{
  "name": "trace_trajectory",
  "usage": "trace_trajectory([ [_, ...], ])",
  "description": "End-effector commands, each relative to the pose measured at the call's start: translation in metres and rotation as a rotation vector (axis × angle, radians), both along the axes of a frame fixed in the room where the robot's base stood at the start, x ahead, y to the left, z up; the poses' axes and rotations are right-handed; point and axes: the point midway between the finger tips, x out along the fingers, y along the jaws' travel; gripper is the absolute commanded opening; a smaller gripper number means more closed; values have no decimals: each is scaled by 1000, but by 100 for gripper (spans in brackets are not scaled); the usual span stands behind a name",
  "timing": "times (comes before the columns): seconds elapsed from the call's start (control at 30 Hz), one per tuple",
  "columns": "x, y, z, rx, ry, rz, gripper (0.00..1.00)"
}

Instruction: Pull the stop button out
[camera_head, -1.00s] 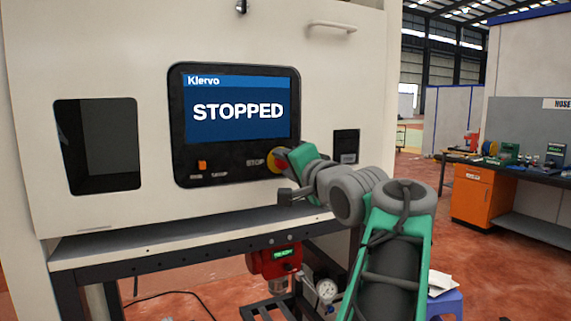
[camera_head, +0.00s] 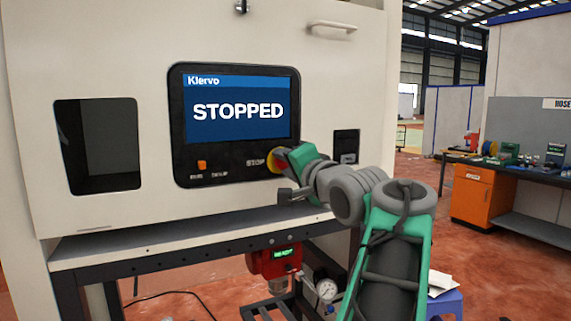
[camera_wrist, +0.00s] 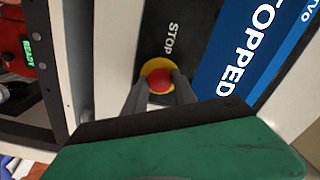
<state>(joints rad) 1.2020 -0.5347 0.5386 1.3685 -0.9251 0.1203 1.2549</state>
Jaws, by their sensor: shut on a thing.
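The stop button (camera_wrist: 159,80) is a red knob on a yellow ring, beside the word STOP on the black panel. In the head view only part of its yellow ring (camera_head: 272,161) shows, with my gripper (camera_head: 282,158) in front of it. In the wrist view the two fingers of my gripper (camera_wrist: 160,89) stand on either side of the red knob and are shut on it. The screen (camera_head: 238,110) above reads STOPPED. How far the knob stands out from its ring cannot be told.
An orange button (camera_head: 201,165) sits at the left of the same panel. A dark window (camera_head: 97,146) lies further left. A metal ledge (camera_head: 180,235) runs below the panel, with a red device (camera_head: 274,262) under it. A workbench (camera_head: 510,175) stands well to the right.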

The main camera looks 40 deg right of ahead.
Motion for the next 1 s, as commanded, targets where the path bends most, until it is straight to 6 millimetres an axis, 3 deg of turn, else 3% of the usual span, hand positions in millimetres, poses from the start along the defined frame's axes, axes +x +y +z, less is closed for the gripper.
trace_trajectory([
  [0.37,-10,3,-1,2,2,1,0],
  [0.4,-11,3,-1,2,2,1,34],
  [0.67,-10,3,0,1,1,0,54],
  [1.0,-20,4,0,-1,-1,-4,54],
])
